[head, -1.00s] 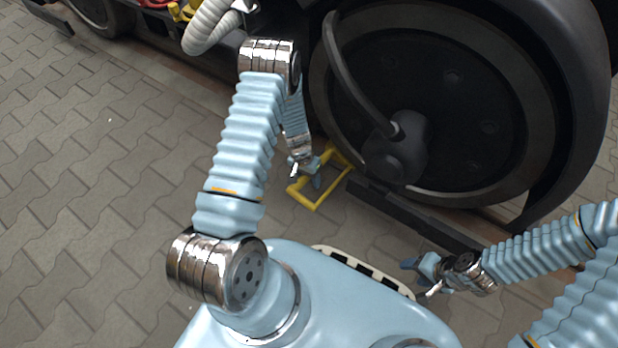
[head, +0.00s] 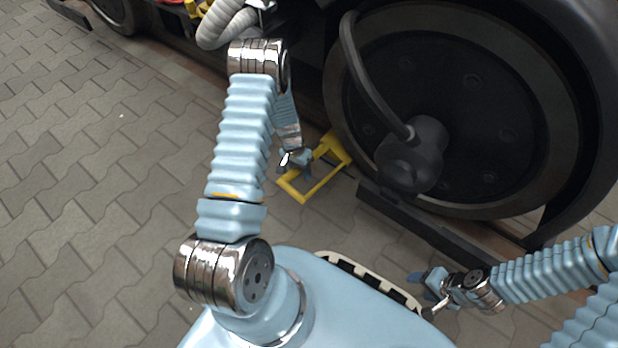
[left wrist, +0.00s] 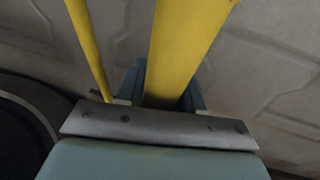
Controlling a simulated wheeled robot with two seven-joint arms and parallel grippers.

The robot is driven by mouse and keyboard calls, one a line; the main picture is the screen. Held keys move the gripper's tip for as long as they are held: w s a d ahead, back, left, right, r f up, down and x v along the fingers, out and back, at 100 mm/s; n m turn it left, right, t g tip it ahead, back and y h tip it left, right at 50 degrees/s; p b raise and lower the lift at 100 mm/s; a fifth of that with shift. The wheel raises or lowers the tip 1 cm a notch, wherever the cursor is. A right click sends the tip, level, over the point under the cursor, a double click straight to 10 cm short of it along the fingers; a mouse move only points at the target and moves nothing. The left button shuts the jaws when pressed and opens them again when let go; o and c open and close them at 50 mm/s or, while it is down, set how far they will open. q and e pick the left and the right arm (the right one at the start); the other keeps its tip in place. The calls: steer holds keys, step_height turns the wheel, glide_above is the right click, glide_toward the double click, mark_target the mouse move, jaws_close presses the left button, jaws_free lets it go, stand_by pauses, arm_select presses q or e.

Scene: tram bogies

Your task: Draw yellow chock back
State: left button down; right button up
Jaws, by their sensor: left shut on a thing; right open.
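The yellow chock (head: 318,188) has an open frame handle and lies low beside the rail, left of the large dark wheel (head: 460,110). A wider yellow part (head: 331,144) of it sits near the wheel's lower left. My left gripper (head: 296,165) is shut on the chock's frame. In the left wrist view a broad yellow bar (left wrist: 180,55) passes between the blue fingers, and a thinner yellow bar (left wrist: 88,45) runs to the left. My right gripper (head: 425,290) is open and empty, above the paving at the lower right.
A dark beam (head: 430,225) lies along the wheel's foot. A ribbed pale hose (head: 228,25) hangs from the vehicle at the top. Grey paving (head: 100,180) on the left is clear.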

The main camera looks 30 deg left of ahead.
arm_select(q)
steer(key=c, duration=0.8)
jaws_free()
steer(key=shift+a, duration=0.35)
step_height(320, 180, up, 14)
steer(key=a+p, duration=0.2)
steer(key=p, duration=0.1)
steer(key=shift+a+f, duration=0.15)
steer(key=shift+a, duration=0.1)
steer(key=s+d+f+n+h, duration=0.1)
steer(key=s+d+f, duration=0.1)
steer(key=s+d, duration=0.45)
steer(key=s+d+f, duration=0.2)
steer(key=s+d, duration=0.1)
steer(key=d, duration=0.6)
steer(key=s+d+f+n+h, duration=0.1)
steer(key=s+d+f, duration=0.1)
steer(key=s+d, duration=0.45)
steer(key=d+r+p, duration=0.4)
steer(key=r+p, duration=0.8)
steer(key=shift+d+r+t, duration=0.15)
steer(key=shift+r+t, duration=0.25)
